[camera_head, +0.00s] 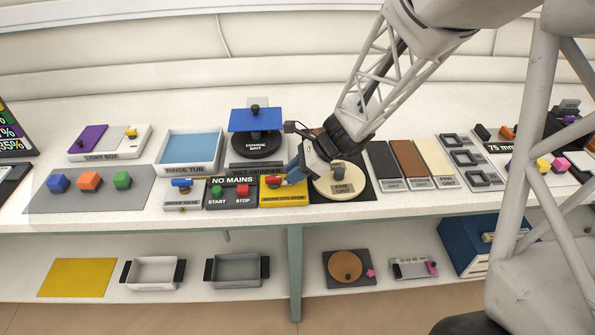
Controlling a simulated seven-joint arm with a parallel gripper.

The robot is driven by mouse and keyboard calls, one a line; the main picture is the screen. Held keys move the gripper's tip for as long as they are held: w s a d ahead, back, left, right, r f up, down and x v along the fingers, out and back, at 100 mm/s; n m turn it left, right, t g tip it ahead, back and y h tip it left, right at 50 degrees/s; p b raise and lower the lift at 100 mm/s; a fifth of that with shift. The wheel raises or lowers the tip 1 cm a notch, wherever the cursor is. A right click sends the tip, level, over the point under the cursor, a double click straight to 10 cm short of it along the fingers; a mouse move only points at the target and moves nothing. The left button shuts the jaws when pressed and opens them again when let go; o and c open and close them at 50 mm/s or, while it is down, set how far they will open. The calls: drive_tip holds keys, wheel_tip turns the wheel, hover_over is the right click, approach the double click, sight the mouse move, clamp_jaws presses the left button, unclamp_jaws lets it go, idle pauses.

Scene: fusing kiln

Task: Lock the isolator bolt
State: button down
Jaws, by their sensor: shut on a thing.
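The isolator panel is a yellow plate (294,196) with dark lettering too small to read surely, at the front middle of the bench. Its bolt, with a red part (272,180), lies across the top of the plate. My gripper (288,178) reaches down from the upper right to the bolt's right part and is shut on it. The fingers hide much of the bolt, so I cannot tell how far it is slid or turned. The control box (231,181) just left reads "NO MAINS" above a green START button (217,190) and red STOP button (243,190).
A fine grit disc (341,186) lies close right of the gripper. The wet grinder with a coarse grit disc (255,144) and blue plate (255,120) stands behind. A blue-handled valve (181,183) and rinse tub (188,152) are left.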

drive_tip(key=shift+a, duration=0.2)
drive_tip(key=c, duration=1)
unclamp_jaws()
drive_tip(key=shift+d+r, duration=0.1)
drive_tip(key=shift+d, duration=0.05)
drive_tip(key=shift+v, duration=3.7)
drive_tip(key=shift+r, duration=0.1)
drive_tip(key=shift+s+d+r+n+t+h, duration=0.45)
drive_tip(key=shift+s+d+r+n+h, duration=1.3)
drive_tip(key=shift+s+n, duration=1.8)
drive_tip(key=shift+s+d+r+n+t+h, duration=0.4)
drive_tip(key=shift+s+d+r+n+h, duration=1.45)
drive_tip(key=shift+s, duration=2.85)
drive_tip(key=shift+s+d+r+n+t+h, duration=0.45)
drive_tip(key=shift+s+d+r+n+h, duration=0.9)
drive_tip(key=shift+s+n, duration=2.45)
